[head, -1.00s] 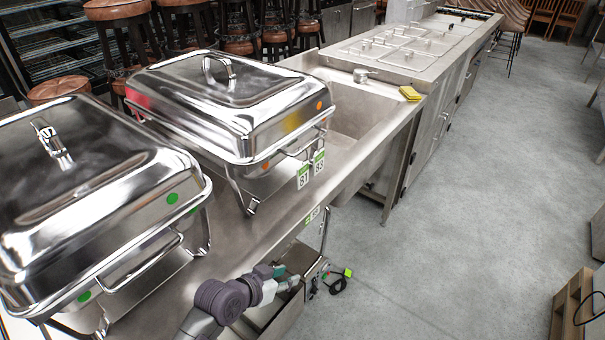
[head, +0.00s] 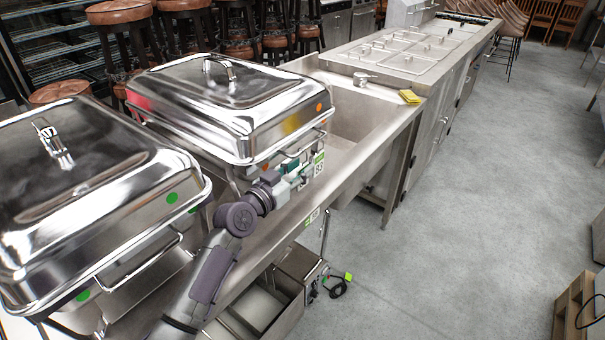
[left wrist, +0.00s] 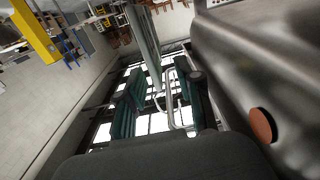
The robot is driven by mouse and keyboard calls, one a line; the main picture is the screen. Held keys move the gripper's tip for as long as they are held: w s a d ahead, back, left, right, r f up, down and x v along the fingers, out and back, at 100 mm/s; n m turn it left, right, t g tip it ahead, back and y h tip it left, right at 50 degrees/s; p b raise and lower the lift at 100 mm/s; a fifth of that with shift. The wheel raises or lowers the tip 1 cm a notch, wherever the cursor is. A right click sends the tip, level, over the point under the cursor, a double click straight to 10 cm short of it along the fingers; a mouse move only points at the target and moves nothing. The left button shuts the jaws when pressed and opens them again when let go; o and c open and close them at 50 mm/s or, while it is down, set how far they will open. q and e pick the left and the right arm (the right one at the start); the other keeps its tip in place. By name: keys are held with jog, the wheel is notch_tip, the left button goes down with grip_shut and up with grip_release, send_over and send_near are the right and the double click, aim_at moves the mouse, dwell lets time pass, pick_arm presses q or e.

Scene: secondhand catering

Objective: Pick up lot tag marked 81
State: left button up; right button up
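The lot tag marked 81 cannot be made out now; my left gripper (head: 298,175) covers its place below the side handle of the rear chafing dish. The neighbouring tag, which reads as 83 (head: 318,165), hangs just beyond the fingertips. In the left wrist view the gripper's teal fingers (left wrist: 158,108) stand apart. The chrome handle (left wrist: 178,125) shows between and behind them. No tag is clearly seen between the fingers, and contact cannot be told. My right gripper is in neither view.
The rear chafing dish (head: 220,95) and the front one (head: 80,200) stand on the steel counter (head: 345,185). A sink (head: 350,130) and yellow sponge (head: 409,97) lie beyond. Another tag (head: 311,216) is on the counter's front edge. An open steel bin (head: 265,310) is below.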

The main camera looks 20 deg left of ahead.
pick_arm(q)
jog(key=shift+w+d, duration=0.3)
jog(key=shift+w, duration=0.35)
grip_shut()
jog(key=shift+s+r, duration=0.1)
